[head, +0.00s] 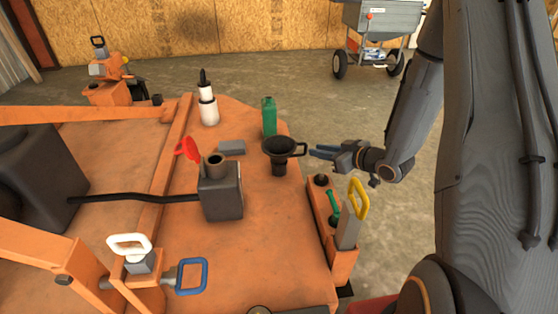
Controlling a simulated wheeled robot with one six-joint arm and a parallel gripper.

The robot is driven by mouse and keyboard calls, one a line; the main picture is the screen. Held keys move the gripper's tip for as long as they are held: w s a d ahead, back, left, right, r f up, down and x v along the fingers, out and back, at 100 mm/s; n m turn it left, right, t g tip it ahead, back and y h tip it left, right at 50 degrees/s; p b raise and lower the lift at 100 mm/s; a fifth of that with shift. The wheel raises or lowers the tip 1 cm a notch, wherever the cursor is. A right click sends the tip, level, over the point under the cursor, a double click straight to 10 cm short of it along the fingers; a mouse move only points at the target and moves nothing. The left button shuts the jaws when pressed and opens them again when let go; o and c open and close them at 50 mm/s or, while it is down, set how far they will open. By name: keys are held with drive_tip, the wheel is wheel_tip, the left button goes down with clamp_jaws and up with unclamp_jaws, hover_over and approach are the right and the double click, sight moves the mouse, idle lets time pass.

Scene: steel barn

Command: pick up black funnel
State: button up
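The black funnel (278,147) stands upright on the orange surface (262,210), near its right edge. Its wide mouth faces up and a loop handle sticks out to the right.
A green bottle (269,116) stands behind the funnel and a grey block (231,147) lies to its left. A dark canister (221,192) with a red cap stands front left. An orange holder (343,257) with a yellow-handled tool is in front right.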

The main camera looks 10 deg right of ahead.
sight(306, 146)
drive_tip(key=b+x, duration=0.4)
drive_tip(key=x, duration=0.3)
drive_tip(key=shift+w+f, duration=0.2)
drive_tip(key=shift+r, duration=0.1)
